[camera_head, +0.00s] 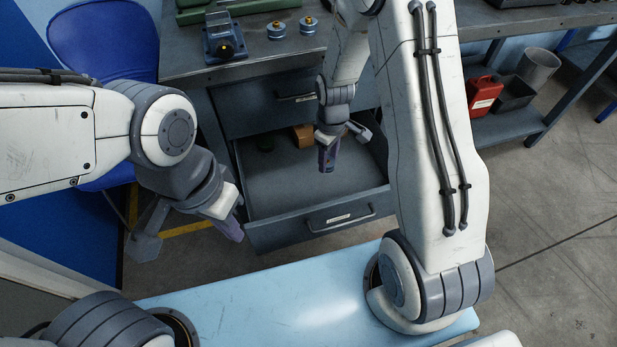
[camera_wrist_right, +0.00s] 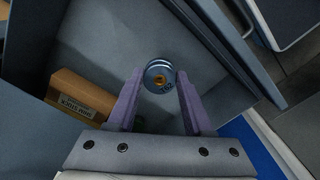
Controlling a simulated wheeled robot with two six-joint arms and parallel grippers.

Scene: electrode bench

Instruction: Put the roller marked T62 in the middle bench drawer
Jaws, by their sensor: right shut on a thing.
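My right gripper (camera_head: 328,158) is over the open drawer (camera_head: 340,216), inside its outline in the head view. In the right wrist view its purple fingers (camera_wrist_right: 159,95) are shut on a small blue-grey metal roller (camera_wrist_right: 158,72) with a brass-coloured centre. A mark shows on the roller's face, too small to read surely. The roller is hidden in the head view. The open drawer lies below a closed drawer (camera_head: 270,103); its label is unreadable. My left gripper (camera_head: 230,226) hangs left of the open drawer, its finger gap unclear.
Two similar rollers (camera_head: 276,30) (camera_head: 308,24) and a blue device (camera_head: 224,40) stand on the bench. The drawer's front floor is clear.

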